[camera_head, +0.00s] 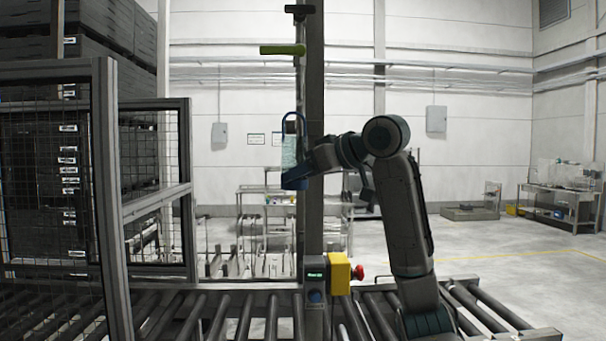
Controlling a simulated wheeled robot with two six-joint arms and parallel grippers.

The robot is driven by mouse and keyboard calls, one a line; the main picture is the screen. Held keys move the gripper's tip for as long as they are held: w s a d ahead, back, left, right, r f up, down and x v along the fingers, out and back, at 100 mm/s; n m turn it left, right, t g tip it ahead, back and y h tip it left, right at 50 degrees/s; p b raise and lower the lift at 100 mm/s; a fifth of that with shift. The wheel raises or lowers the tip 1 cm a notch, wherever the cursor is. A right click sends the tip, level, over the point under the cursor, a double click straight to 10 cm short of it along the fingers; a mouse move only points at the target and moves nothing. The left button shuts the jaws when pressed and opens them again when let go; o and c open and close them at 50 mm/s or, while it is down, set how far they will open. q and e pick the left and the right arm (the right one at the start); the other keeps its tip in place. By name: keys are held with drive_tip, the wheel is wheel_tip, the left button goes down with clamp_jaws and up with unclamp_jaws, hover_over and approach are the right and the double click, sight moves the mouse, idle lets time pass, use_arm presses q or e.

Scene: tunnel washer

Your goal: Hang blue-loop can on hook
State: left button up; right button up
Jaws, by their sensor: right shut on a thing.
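The can (290,152) has a pale body and a thin blue loop (285,121) arching over its top. It is upright beside the dark vertical post (314,100). My right gripper (296,177) is shut on the can's lower part, with its arm reaching in from the right. A green hook (283,50) sticks out to the left from the post, above the loop and apart from it. A second, dark hook-like piece (299,9) is at the post's top. My left gripper is not in view.
A roller conveyor (210,310) runs along the front. A yellow box with a red button (339,273) is on the post's lower part. A mesh fence (150,190) stands at left, with dark stacked crates (106,40) behind it. Open air surrounds the can's left side.

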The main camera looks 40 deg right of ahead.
drive_tip(key=w+d+f, duration=0.1)
drive_tip(key=w+d, duration=0.3)
drive_tip(key=shift+w+f, duration=0.25)
drive_tip(key=shift+w, duration=0.05)
idle(0.5)
idle(0.6)
drive_tip(key=o, duration=1.1)
drive_tip(key=b+v, duration=0.2)
drive_tip(key=v, duration=0.8)
drive_tip(key=shift+s+r+b, duration=0.2)
drive_tip(key=shift+s+b, duration=0.1)
drive_tip(key=shift+s, duration=0.05)
